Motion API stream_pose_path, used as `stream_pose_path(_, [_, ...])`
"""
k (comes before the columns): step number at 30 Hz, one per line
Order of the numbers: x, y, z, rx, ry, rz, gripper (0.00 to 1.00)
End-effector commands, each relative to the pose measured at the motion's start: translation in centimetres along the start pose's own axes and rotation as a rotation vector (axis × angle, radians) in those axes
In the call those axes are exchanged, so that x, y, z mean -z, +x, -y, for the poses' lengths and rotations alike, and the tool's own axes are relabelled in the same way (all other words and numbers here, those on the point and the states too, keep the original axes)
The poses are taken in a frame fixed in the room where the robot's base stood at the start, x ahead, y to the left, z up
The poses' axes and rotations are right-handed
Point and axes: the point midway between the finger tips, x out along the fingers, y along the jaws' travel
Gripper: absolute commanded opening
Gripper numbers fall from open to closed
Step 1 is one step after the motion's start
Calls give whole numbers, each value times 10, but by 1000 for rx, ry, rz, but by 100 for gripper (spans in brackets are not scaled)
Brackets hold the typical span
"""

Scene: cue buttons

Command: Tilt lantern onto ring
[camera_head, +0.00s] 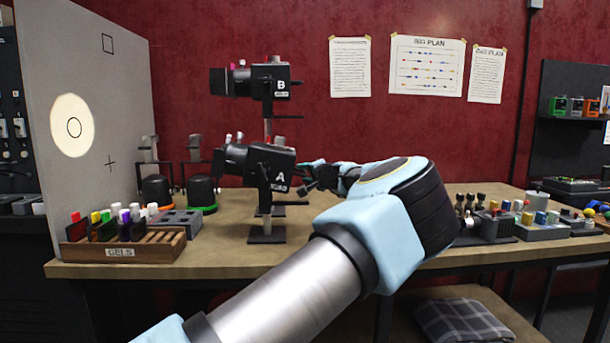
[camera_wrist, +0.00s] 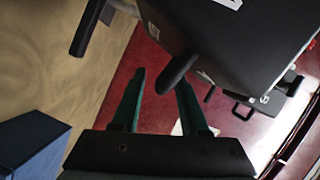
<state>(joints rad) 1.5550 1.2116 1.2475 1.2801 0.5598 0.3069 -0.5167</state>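Two black lanterns share a stand: lantern A (camera_head: 258,165) below, tilted slightly, and lantern B (camera_head: 265,82) above it. On the grey panel (camera_head: 125,100) at left, a round pale light spot (camera_head: 62,112) surrounds a small black ring mark (camera_head: 73,128). I cannot tell which lantern casts it. My gripper (camera_head: 308,178) is at lantern A's right end, partly hidden by my arm. In the wrist view, my gripper (camera_wrist: 160,82) has its two green fingers apart, with a dark handle (camera_wrist: 178,74) between or just beyond the tips. Contact cannot be told.
The panel also bears a square mark (camera_head: 107,43) and a cross mark (camera_head: 110,162). A wooden rack (camera_head: 120,250) of coloured slides stands at the bench's left. Orange-banded and green-banded lamps (camera_head: 157,189) stand behind it. Switch boxes (camera_head: 490,225) fill the right side.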

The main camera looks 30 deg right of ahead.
Motion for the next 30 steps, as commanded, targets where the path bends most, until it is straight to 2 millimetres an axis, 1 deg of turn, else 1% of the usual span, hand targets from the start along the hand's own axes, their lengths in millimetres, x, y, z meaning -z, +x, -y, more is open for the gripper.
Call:
stream_pose_path(7, [0,-1,0,0,0,-1,45])
stream_pose_path(10, [1,-7,-1,0,-1,-2,45])
stream_pose_path(14, [0,-27,-4,-2,-1,-3,45])
stream_pose_path(21, [0,-75,-3,-1,-1,-2,45])
stream_pose_path(24, [0,-90,-2,-1,-1,-2,45])
stream_pose_path(27, [0,-101,-2,0,-1,-1,45])
stream_pose_path(30, [0,-107,-1,0,0,-1,45])
